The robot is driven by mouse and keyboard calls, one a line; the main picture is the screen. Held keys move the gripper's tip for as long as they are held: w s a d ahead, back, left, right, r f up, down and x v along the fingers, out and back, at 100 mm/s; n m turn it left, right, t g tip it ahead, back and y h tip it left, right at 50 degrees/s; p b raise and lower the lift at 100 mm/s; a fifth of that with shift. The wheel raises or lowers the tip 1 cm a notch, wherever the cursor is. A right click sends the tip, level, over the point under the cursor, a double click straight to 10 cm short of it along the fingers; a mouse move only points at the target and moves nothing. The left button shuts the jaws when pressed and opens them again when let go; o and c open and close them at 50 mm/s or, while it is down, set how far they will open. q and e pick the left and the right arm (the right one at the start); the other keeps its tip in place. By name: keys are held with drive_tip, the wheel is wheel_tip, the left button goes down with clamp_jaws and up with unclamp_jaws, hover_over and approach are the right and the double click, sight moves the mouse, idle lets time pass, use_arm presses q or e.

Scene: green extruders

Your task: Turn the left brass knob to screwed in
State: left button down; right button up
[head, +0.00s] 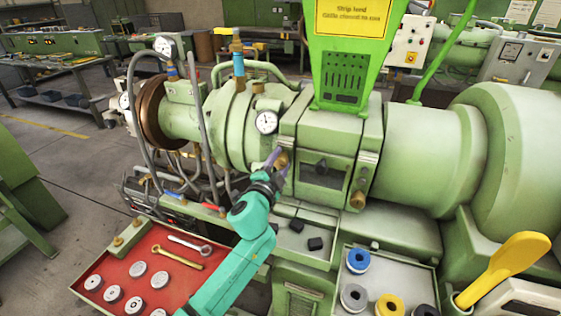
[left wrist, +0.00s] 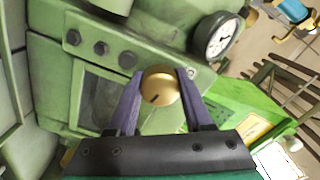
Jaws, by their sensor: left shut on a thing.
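The left brass knob (left wrist: 161,86) is round, with a dark mark on its face, on the front of the green extruder housing. In the head view the knob (head: 282,160) is partly hidden by my left gripper (head: 275,160). In the left wrist view my left gripper (left wrist: 160,88) has its two purple fingers on either side of the knob, shut on it. Another brass knob (head: 357,200) sits lower right on the same housing, clear of the gripper. My right gripper is not in view.
A dial gauge (head: 266,122) sits just left of the housing, above my left arm. A red tray (head: 140,275) with metal discs and wrenches lies at lower left. A tray with tape rolls (head: 358,261) and a yellow scoop (head: 505,268) are at lower right.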

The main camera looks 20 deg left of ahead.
use_arm(q)
drive_tip(key=m, duration=0.3)
drive_tip(key=shift+f+m, duration=0.15)
drive_tip(key=shift+m, duration=0.25)
drive_tip(key=m, duration=0.3)
drive_tip(key=shift+m+p, duration=0.3)
drive_tip(key=shift+p, duration=0.1)
drive_tip(key=m+p, duration=0.1)
drive_tip(key=m, duration=0.3)
drive_tip(key=shift+m, duration=0.3)
drive_tip(key=shift+m+p, duration=0.3)
drive_tip(key=shift+m, duration=1.2)
drive_tip(key=shift+c, duration=1.5)
unclamp_jaws()
drive_tip(key=shift+s, duration=0.15)
